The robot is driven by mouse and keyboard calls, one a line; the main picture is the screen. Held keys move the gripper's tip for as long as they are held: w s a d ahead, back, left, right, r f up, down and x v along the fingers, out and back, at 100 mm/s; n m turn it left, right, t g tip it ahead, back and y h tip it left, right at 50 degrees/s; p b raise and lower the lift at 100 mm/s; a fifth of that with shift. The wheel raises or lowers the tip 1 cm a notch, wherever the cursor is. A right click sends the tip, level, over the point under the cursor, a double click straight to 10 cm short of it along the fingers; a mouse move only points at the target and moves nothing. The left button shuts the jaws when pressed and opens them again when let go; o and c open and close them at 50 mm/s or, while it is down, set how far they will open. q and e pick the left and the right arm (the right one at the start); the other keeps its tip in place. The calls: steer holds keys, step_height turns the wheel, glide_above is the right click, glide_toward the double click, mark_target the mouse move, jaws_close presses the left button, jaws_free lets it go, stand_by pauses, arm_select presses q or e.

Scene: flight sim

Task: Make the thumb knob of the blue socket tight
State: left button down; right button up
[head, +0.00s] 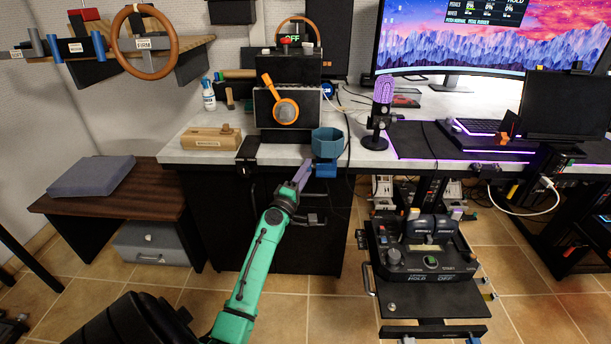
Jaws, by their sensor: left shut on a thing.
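The blue socket (327,143) is a teal-blue, open-topped, faceted cup at the front edge of the desk. A darker blue clamp part (326,169) sits just below it at the desk edge. My left gripper (304,172) reaches up from below to the left side of this clamp part. It is shut at the place of the thumb knob. The knob itself is too small and too covered by the fingers to make out, so its turn cannot be read. My right gripper is out of view.
A black cabinet (240,225) stands under the desk behind my arm. A black control panel (425,260) stands to the right.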

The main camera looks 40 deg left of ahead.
arm_select(q)
steer(key=shift+c, duration=2.3)
jaws_free()
steer(key=b+v, duration=0.4)
steer(key=v, duration=1)
steer(key=shift+s, duration=0.3)
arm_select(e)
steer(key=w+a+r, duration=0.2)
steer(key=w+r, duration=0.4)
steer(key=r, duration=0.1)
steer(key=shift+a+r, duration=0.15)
arm_select(q)
steer(key=shift+d, duration=0.1)
